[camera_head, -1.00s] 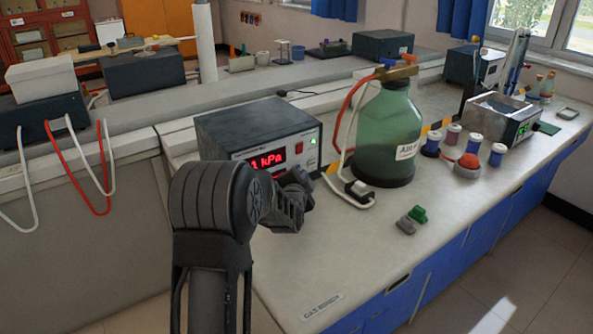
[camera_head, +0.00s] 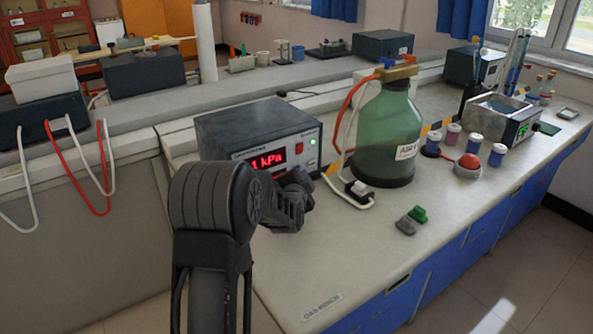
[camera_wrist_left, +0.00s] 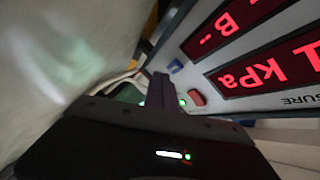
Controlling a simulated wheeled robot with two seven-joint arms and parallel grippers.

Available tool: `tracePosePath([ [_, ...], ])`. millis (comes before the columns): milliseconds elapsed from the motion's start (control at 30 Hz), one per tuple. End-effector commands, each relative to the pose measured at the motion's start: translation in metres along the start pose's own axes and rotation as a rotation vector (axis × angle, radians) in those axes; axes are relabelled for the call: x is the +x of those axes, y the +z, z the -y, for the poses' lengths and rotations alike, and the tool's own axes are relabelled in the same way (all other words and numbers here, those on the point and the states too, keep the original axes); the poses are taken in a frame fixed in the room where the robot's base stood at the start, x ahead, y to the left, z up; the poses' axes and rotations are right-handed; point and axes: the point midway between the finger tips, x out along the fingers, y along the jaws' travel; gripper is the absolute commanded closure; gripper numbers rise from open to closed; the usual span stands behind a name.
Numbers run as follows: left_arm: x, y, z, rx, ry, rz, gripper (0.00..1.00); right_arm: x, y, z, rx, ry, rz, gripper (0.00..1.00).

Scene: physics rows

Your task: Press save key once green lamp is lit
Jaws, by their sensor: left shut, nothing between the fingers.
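The grey pressure meter (camera_head: 258,140) stands on the bench with a red display (camera_head: 266,159) reading in kPa. In the left wrist view I see the red key (camera_wrist_left: 196,98), a blue key (camera_wrist_left: 175,66) and a small green light (camera_wrist_left: 183,102). No save label is readable. My left gripper (camera_head: 303,188) is shut and empty, close in front of the panel's lower right; it hides part of the panel. Its closed fingers (camera_wrist_left: 160,88) point towards the keys. Contact cannot be told.
A large green bottle (camera_head: 388,135) with red and white tubing stands right of the meter. Vials and a red dome (camera_head: 469,161) stand further right. The front bench surface is mostly clear.

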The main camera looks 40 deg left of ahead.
Motion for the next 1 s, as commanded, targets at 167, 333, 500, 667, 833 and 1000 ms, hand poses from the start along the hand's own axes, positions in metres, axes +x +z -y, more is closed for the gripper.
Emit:
tracePosePath([
  [167, 0.0000, 0.0000, 0.0000, 0.000, 0.000, 0.000, 1.00, 0.0000, 0.0000, 0.0000, 0.000, 0.000, 0.000, 1.00],
  [333, 0.0000, 0.0000, 0.0000, 0.000, 0.000, 0.000, 1.00, 0.0000, 0.0000, 0.0000, 0.000, 0.000, 0.000, 1.00],
  [500, 0.0004, 0.0004, 0.0001, 0.000, 0.000, 0.000, 1.00, 0.0006, 0.0000, -0.0002, 0.000, 0.000, 0.000, 1.00],
  [667, 0.0037, 0.0032, 0.0021, 0.000, -0.001, 0.000, 1.00, 0.0041, 0.0001, -0.0016, 0.000, 0.000, 0.000, 1.00],
  [833, 0.0059, 0.0047, 0.0044, 0.000, -0.001, 0.000, 1.00, 0.0055, 0.0001, -0.0021, 0.000, 0.000, 0.000, 1.00],
  [1000, 0.0058, 0.0044, 0.0047, 0.000, 0.000, 0.000, 1.00, 0.0051, 0.0000, -0.0020, 0.000, 0.000, 0.000, 1.00],
])
